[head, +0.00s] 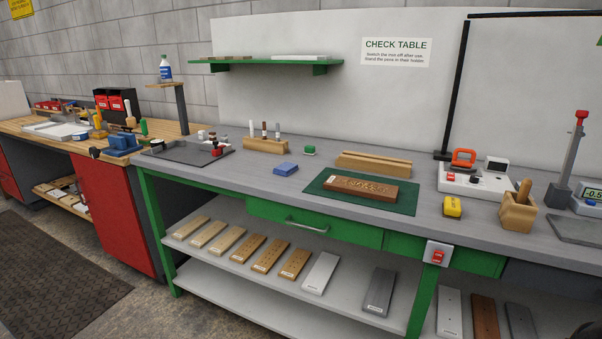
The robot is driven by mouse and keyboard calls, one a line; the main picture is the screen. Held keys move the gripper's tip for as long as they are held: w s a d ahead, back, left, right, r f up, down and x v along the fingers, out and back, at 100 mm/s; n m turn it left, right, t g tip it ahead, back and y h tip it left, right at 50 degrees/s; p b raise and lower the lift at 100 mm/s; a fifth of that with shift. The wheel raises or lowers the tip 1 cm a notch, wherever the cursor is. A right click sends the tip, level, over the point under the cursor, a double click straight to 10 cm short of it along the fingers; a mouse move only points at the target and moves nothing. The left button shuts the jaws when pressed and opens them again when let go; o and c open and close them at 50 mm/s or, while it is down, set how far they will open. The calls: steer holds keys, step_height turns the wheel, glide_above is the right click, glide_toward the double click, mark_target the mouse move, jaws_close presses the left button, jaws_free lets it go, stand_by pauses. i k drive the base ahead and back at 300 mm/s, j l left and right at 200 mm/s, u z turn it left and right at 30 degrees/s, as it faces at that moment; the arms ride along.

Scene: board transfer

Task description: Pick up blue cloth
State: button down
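My gripper is not in view.
A brown engraved board (360,188) lies on the mat, with a slotted wooden block (374,163) behind. A green-topped object (309,150) sits behind the cloth. A dark plate (187,152) lies to the left. A yellow device (452,206) is right. Bare tabletop surrounds the cloth.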

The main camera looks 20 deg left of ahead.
mark_target(285, 168)
steer(key=i+j+u, duration=0.25)
steer(key=i+j, duration=0.2)
steer(key=i+j+u, duration=0.25)
steer(key=i+j, duration=0.25)
steer(key=i+j+u, duration=0.25)
steer(key=i+j, duration=0.15)
steer(key=i+j+u, duration=0.25)
steer(key=i, duration=0.4)
